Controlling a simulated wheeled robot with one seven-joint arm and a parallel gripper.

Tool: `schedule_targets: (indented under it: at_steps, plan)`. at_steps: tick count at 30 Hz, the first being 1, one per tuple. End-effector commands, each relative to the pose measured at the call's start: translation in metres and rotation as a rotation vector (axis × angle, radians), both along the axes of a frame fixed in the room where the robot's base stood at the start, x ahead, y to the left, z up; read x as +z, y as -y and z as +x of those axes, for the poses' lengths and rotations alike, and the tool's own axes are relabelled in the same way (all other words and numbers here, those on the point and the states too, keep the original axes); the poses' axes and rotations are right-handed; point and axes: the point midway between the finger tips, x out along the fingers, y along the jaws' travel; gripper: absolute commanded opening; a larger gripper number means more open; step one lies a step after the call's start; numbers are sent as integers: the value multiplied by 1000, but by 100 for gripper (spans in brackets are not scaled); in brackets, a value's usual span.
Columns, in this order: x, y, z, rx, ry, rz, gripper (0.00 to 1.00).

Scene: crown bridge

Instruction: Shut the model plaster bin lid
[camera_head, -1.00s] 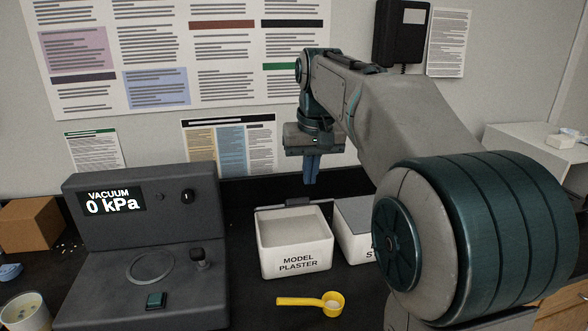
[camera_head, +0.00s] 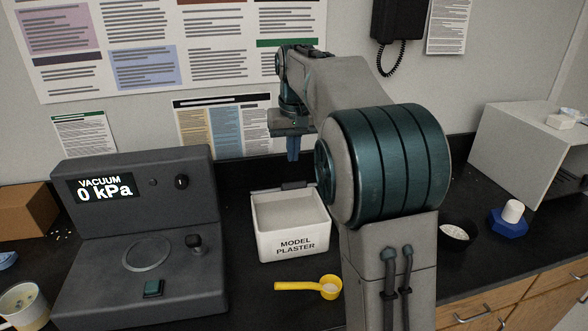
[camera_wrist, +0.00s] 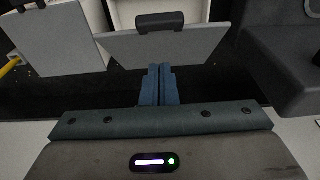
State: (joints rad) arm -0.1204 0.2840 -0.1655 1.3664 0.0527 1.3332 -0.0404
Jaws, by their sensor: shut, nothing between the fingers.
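The model plaster bin (camera_head: 294,243) is a white open-topped box on the black bench, with its label facing me. Its lid is open, hinged up at the rear; in the head view only a thin dark strip with a handle (camera_head: 297,185) shows at the back rim. In the wrist view the lid (camera_wrist: 190,47) is a grey panel with a dark handle (camera_wrist: 160,22). My gripper (camera_head: 293,160) points down above and behind the bin's rear, near the wall. In the wrist view its blue fingertips (camera_wrist: 161,70) are together and empty, close to the lid's edge; contact cannot be told.
A second bin's grey lid (camera_wrist: 62,45) lies beside it in the wrist view; my arm hides it in the head view. The vacuum unit (camera_head: 140,255) stands left, a yellow scoop (camera_head: 328,287) lies in front. The wall is close behind.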

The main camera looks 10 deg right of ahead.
Motion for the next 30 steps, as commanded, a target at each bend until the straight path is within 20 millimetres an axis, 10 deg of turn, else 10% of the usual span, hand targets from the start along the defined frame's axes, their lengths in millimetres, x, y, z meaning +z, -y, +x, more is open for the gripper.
schedule_targets:
  at_steps: [30]
  plan:
    - [-40, -4, -24, 7, 8, 0, 0]
